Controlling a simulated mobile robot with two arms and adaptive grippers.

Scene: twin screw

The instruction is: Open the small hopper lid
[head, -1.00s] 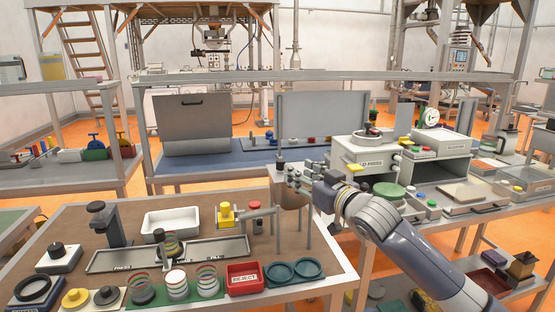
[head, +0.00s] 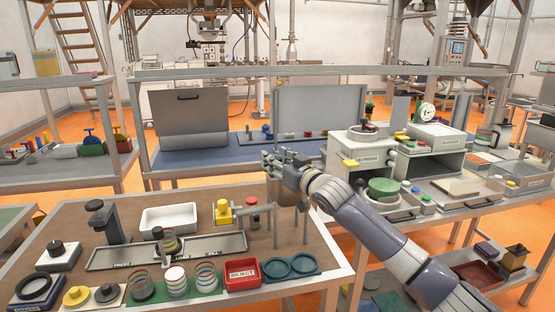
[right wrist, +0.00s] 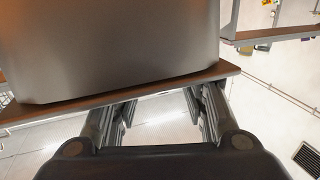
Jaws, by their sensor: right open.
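The small hopper stands on thin legs (head: 276,232) at the right end of the front table. Its upper part is mostly hidden behind my right gripper (head: 275,165) in the head view. A smooth grey metal body (right wrist: 110,45), seemingly the hopper, fills the upper left of the right wrist view, just beyond the fingers. I cannot make out its lid or a handle. My right gripper (right wrist: 155,112) is open, with nothing between its fingers. I cannot tell whether it touches the hopper. My left gripper is not in view.
The front table holds a white tray (head: 169,218), a yellow block device (head: 222,212), a red reject bin (head: 242,272) and teal rings (head: 290,266). A grey press unit (head: 362,158) stands on the bench at right. A rail (head: 330,71) runs across behind.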

